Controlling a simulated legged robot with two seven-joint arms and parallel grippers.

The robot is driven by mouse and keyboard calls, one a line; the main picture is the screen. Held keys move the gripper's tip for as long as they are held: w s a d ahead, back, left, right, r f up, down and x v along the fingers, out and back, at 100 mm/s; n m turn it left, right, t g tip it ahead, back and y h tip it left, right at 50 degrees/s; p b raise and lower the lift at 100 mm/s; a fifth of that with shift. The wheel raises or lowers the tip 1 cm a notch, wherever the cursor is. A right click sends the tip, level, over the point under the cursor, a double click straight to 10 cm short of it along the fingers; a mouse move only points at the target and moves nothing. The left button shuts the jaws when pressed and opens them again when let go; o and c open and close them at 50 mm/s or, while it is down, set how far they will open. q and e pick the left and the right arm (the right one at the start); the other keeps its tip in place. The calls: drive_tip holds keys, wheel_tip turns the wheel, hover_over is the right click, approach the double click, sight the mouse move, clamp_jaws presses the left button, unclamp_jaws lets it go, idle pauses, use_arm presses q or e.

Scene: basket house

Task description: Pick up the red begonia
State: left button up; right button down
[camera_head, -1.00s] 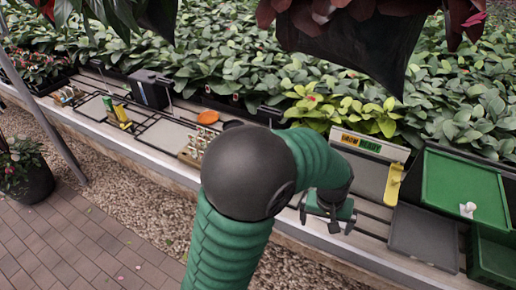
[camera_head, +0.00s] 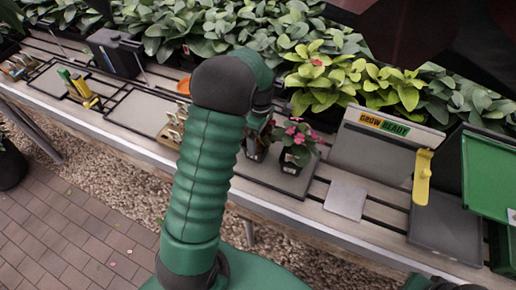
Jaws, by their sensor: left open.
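A potted plant with pinkish-red flowers (camera_head: 299,136), which looks like the red begonia, stands upright in a black pot (camera_head: 292,163) on a dark tray on the bench. A second small dark pot (camera_head: 254,151) stands just left of it, partly hidden by my arm. My left arm rises through the middle of the view and bends over at the top. My left gripper (camera_head: 262,124) is open just left of the flowers, above the second pot. Its fingers are mostly hidden, and I cannot tell whether they touch a plant. I see nothing held in it.
A sign board reading "GROW READY" (camera_head: 385,125) stands right of the plant, with a yellow tool (camera_head: 422,177) on it. A grey square plate (camera_head: 345,199) lies in front. A green tray (camera_head: 488,175) is at the right. Leafy plants line the back.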

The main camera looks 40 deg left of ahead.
sight(258, 144)
use_arm(q)
drive_tip(key=f, duration=0.1)
drive_tip(key=a, duration=0.1)
drive_tip(key=a+f, duration=0.1)
drive_tip(key=shift+s+f, duration=0.25)
drive_tip(key=shift+f, duration=0.05)
drive_tip(key=f, duration=0.1)
drive_tip(key=d+f, duration=0.1)
drive_tip(key=f, duration=0.1)
drive_tip(key=shift+s+d+f+b, duration=0.2)
drive_tip(key=shift+s+d+b, duration=0.05)
drive_tip(key=shift+b, duration=0.15)
drive_tip(key=shift+w+d, duration=0.1)
drive_tip(key=shift+d, duration=0.25)
drive_tip(key=shift+a+f, duration=0.15)
drive_tip(key=shift+a, duration=0.25)
drive_tip(key=shift+c, duration=1.3)
drive_tip(key=shift+a+f, duration=0.15)
drive_tip(key=shift+a, duration=0.25)
drive_tip(key=c, duration=0.5)
drive_tip(key=shift+c, duration=1.2)
drive_tip(key=shift+d+r, duration=0.2)
drive_tip(key=shift+d, duration=0.25)
drive_tip(key=c, duration=0.7)
use_arm(e)
drive_tip(key=shift+f, duration=0.4)
